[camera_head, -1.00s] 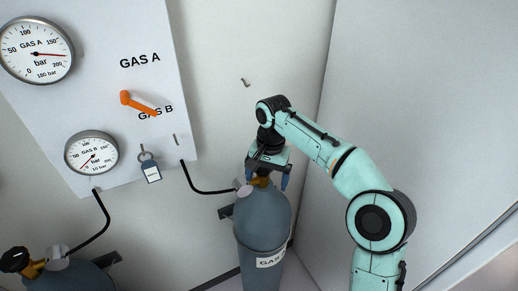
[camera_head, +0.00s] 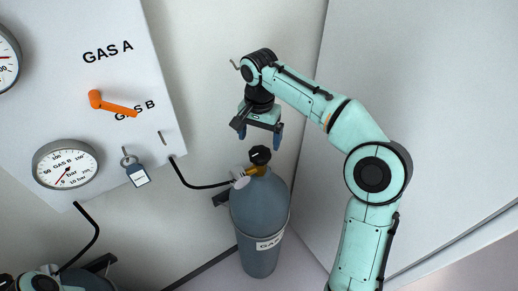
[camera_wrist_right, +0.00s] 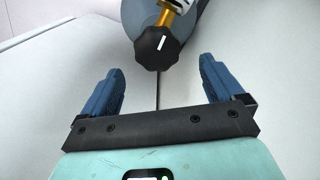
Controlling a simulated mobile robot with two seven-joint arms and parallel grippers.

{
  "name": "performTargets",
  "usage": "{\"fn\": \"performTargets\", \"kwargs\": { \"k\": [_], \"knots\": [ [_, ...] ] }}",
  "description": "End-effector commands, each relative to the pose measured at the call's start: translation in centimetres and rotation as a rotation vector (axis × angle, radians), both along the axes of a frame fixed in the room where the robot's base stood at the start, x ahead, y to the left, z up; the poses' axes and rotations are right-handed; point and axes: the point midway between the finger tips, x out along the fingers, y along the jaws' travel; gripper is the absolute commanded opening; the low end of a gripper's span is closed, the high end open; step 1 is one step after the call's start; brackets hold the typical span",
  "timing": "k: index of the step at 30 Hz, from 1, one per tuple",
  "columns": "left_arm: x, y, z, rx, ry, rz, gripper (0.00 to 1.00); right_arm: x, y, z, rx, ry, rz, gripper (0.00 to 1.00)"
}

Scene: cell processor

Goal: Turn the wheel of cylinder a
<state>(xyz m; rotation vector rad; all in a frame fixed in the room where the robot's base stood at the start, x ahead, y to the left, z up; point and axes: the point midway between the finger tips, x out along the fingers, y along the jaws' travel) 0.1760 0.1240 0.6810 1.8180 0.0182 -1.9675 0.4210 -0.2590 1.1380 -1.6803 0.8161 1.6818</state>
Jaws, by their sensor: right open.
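A grey-blue gas cylinder (camera_head: 260,212) stands upright by the back wall. Its label reads "GAS"; the last letter is unclear. A black wheel (camera_head: 260,155) with a white mark sits on its brass valve (camera_head: 257,171). In the right wrist view the wheel (camera_wrist_right: 158,48) lies just beyond the fingertips, roughly centred between the two blue fingers. My right gripper (camera_head: 258,135) is open and empty, pointing down just above the wheel, apart from it. A second cylinder (camera_head: 62,283) shows partly at the bottom left. My left gripper is not in view.
A wall panel (camera_head: 60,85) at the left carries an orange lever (camera_head: 112,104), a GAS B gauge (camera_head: 65,163) and a hanging tag (camera_head: 137,174). A black hose (camera_head: 190,183) runs from the panel to the cylinder. A bare wall (camera_head: 430,100) stands at the right.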

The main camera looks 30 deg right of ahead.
Motion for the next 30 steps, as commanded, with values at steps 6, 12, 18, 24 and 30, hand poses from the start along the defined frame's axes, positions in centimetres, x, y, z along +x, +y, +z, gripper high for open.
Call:
{"fn": "performTargets", "kwargs": {
  "k": [6, 12, 18, 24, 30],
  "knots": [
    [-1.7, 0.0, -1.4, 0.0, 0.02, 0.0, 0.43, -0.3, 0.0, -4.2, 0.0, 0.008, 0.0, 0.94],
    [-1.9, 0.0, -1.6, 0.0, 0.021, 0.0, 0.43, -0.2, 0.0, -5.2, 0.001, 0.004, -0.001, 0.94],
    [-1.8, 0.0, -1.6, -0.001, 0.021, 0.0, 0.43, -0.1, 0.0, -5.3, 0.001, 0.002, -0.001, 0.94],
    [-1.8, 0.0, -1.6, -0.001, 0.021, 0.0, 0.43, -0.1, 0.0, -5.3, 0.0, 0.003, -0.001, 0.55],
    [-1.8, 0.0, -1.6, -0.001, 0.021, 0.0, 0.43, -0.1, 0.0, -5.2, 0.0, 0.003, 0.001, 0.38]
  ]
}}
